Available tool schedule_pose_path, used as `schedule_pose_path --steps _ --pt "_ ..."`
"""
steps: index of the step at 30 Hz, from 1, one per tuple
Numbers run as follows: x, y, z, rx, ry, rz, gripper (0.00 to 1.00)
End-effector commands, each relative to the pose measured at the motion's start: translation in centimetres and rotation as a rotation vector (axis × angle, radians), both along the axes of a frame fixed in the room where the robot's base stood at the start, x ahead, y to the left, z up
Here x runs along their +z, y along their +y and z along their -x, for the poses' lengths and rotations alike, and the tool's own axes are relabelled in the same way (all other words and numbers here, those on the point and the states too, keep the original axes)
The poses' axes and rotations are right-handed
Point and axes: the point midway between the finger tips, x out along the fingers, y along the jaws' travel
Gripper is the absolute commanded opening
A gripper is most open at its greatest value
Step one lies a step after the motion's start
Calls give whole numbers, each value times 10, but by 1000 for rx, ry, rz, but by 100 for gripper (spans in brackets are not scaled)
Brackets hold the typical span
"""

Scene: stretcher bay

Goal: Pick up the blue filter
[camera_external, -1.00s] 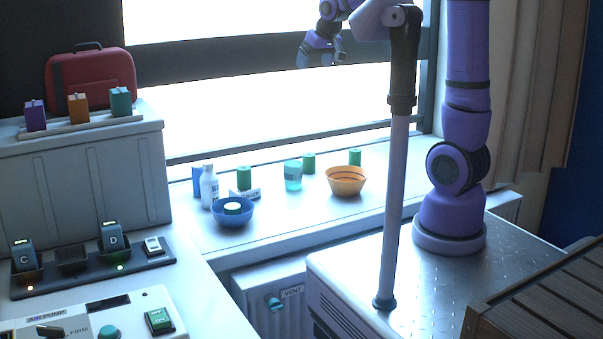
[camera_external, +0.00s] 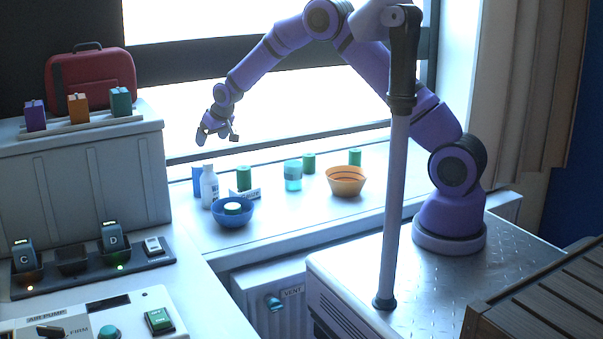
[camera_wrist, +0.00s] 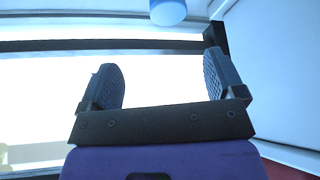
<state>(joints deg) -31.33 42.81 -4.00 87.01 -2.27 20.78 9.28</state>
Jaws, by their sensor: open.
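The blue filter (camera_external: 197,181) looks like the upright blue cylinder at the left end of the window sill, partly hidden behind a white bottle (camera_external: 209,187). A blue cylinder (camera_wrist: 168,11), apparently the same filter, is cut off by the top edge of the wrist view. My gripper (camera_external: 217,137) is in front of the window, above the sill and above and slightly right of the filter. In the wrist view my gripper (camera_wrist: 160,65) has its two fingers wide apart with nothing between them.
On the sill (camera_external: 285,222) stand a blue bowl (camera_external: 232,215) holding a pale-topped item, several green cylinders, a teal cup (camera_external: 293,176) and an orange bowl (camera_external: 346,181). A grey case (camera_external: 85,180) rises to the left. A pole (camera_external: 395,210) stands nearer the camera.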

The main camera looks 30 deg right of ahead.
Motion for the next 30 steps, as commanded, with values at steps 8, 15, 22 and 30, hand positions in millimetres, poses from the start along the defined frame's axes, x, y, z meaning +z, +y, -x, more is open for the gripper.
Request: schedule_pose_path --steps 8,15,22,30 --pt "-31 16 -10 12 -3 2 88" --pt "-59 23 -25 12 -3 2 88" --pt "-71 25 -31 13 -2 1 88" --pt "-102 32 -46 12 -3 2 88"
